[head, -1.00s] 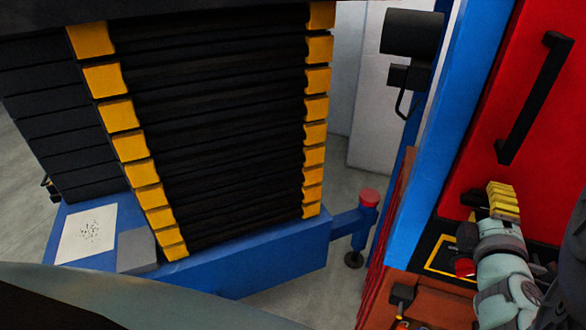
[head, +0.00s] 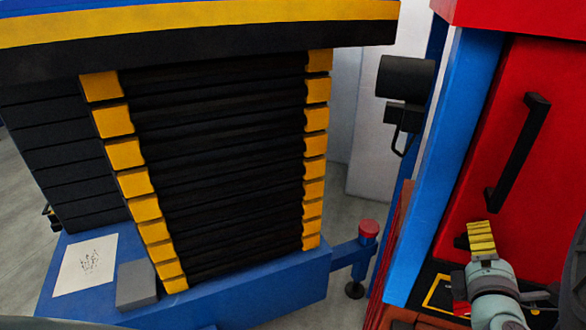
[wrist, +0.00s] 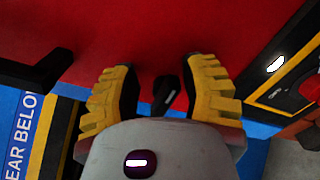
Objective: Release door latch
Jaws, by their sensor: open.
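A red door panel (head: 545,120) fills the right of the head view, with a long black bar handle (head: 520,150) on it. A small black latch-like piece (head: 461,241) shows just left of my gripper (head: 480,225), below the handle. In the wrist view, my gripper (wrist: 160,68) is open with its yellow fingers apart, facing the red surface. A small black piece (wrist: 167,90), probably the latch, lies between the fingers, nearer the right one. I cannot tell whether a finger touches it. Nothing is held.
A blue post (head: 440,170) stands left of the door. A yellow-and-black marked panel (head: 440,293) lies below my gripper. A machine with black bellows (head: 220,180) and a blue base (head: 250,285) fills the left. Grey floor shows between them.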

